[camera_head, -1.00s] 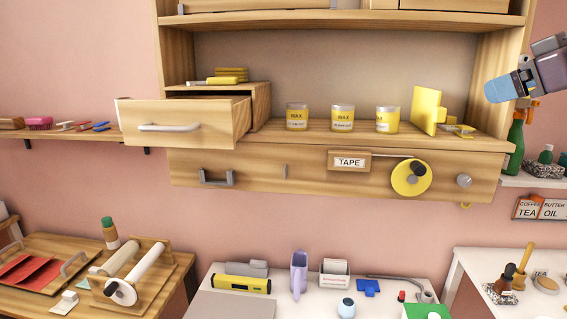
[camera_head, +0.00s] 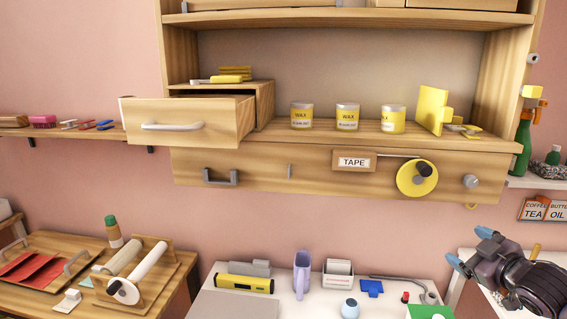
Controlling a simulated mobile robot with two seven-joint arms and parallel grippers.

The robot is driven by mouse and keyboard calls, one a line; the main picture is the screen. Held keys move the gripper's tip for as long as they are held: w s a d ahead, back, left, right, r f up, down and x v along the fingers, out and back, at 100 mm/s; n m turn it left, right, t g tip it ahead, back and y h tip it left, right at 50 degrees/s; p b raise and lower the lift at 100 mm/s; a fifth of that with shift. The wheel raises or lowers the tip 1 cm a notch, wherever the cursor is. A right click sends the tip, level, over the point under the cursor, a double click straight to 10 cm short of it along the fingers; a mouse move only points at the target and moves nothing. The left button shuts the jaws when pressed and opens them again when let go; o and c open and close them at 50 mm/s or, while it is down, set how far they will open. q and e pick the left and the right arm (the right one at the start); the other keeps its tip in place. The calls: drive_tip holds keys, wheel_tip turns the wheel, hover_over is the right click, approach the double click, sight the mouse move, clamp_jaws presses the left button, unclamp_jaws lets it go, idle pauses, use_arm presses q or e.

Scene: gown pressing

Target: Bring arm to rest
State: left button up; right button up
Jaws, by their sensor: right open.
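My right gripper (camera_head: 468,249) is at the lower right of the head view, with its blue-tipped fingers pointing up and left. It is open, with nothing seen between the fingers. It is in front of the white surface at the right and hides most of the items there. My left gripper is not in view.
An open wooden drawer (camera_head: 189,123) juts out at the left of the shelf unit. Several wax jars (camera_head: 347,117) stand on the shelf (camera_head: 280,130). A yellow tape roll (camera_head: 416,179) hangs below. A lilac jug (camera_head: 301,272) stands on the white table (camera_head: 290,309).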

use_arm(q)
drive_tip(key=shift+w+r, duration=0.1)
use_arm(e)
drive_tip(key=s+a+f+m+g, duration=0.1)
drive_tip(key=s+a+f+m, duration=0.1)
drive_tip(key=s+a+f, duration=0.3)
drive_tip(key=s+a+f+m+g+h, duration=0.1)
drive_tip(key=s+a+f+m, duration=0.1)
drive_tip(key=s+a+f, duration=0.4)
drive_tip(key=s+a+f+m+g, duration=0.2)
drive_tip(key=s+a+f, duration=0.4)
drive_tip(key=s+f, duration=0.6)
wheel_tip(320, 180, down, 7)
drive_tip(key=shift+s+a+f+m+h, duration=0.15)
drive_tip(key=shift+s+a+m+h, duration=0.15)
drive_tip(key=shift+m, duration=0.2)
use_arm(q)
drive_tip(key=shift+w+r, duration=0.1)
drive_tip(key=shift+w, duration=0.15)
